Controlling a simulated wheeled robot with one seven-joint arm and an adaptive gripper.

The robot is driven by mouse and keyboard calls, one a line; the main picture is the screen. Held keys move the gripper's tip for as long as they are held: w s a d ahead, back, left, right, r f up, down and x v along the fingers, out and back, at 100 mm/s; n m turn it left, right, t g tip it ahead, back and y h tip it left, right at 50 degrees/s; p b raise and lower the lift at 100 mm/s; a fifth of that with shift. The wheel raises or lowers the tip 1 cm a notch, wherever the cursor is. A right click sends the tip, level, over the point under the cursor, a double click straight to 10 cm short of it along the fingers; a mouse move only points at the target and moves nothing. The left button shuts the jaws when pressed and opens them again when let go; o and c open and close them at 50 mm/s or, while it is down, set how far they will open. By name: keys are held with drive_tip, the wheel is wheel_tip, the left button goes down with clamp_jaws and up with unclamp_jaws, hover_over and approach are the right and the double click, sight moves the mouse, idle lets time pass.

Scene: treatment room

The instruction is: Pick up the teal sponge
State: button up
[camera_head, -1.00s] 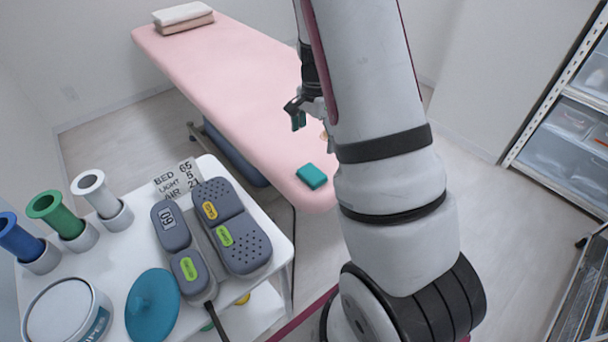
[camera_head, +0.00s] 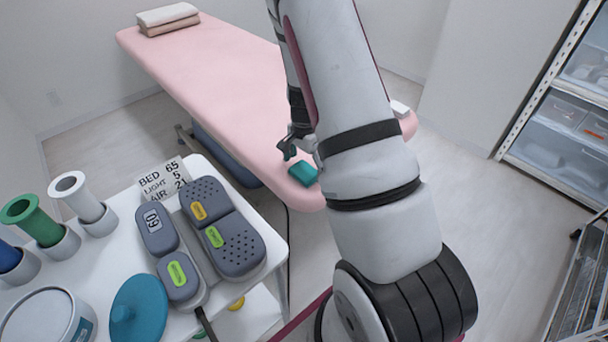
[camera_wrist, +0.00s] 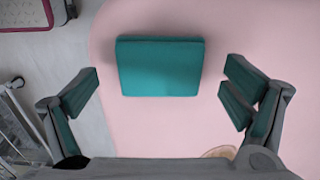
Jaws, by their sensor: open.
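The teal sponge (camera_head: 303,173) is a small block lying flat near the rounded end of the pink bed (camera_head: 215,75). In the wrist view the sponge (camera_wrist: 160,66) is in the upper middle, beyond and between the spread fingers. My gripper (camera_wrist: 160,95) is open and empty, with its teal-padded fingers apart on either side, not touching the sponge. In the head view my gripper (camera_head: 296,146) is over the bed, close to the sponge; my arm covers part of the bed.
A white cart at lower left carries grey handsets (camera_head: 222,228), a teal lidded disc (camera_head: 138,308) and several coloured rolls in holders. Folded towels (camera_head: 168,17) lie at the bed's far end. Shelves with bins (camera_head: 560,130) stand at right. A tan round item (camera_wrist: 220,152) lies near my gripper.

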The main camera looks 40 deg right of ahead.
sight(305, 172)
drive_tip(key=shift+f, duration=0.2)
drive_tip(key=shift+c, duration=0.3)
drive_tip(key=c, duration=1.3)
drive_tip(key=shift+r, duration=0.6)
drive_tip(key=r, duration=0.1)
drive_tip(key=r+p, duration=0.1)
drive_tip(key=shift+s+a+r, duration=0.15)
drive_tip(key=shift+s+r, duration=0.2)
drive_tip(key=s+a, duration=0.2)
drive_tip(key=s, duration=0.2)
drive_tip(key=s+a, duration=0.2)
drive_tip(key=s, duration=0.3)
drive_tip(key=s+a+r+p, duration=0.1)
drive_tip(key=s+a, duration=0.2)
drive_tip(key=s, duration=0.1)
drive_tip(key=shift+s+a+r, duration=0.1)
drive_tip(key=shift+s, duration=0.15)
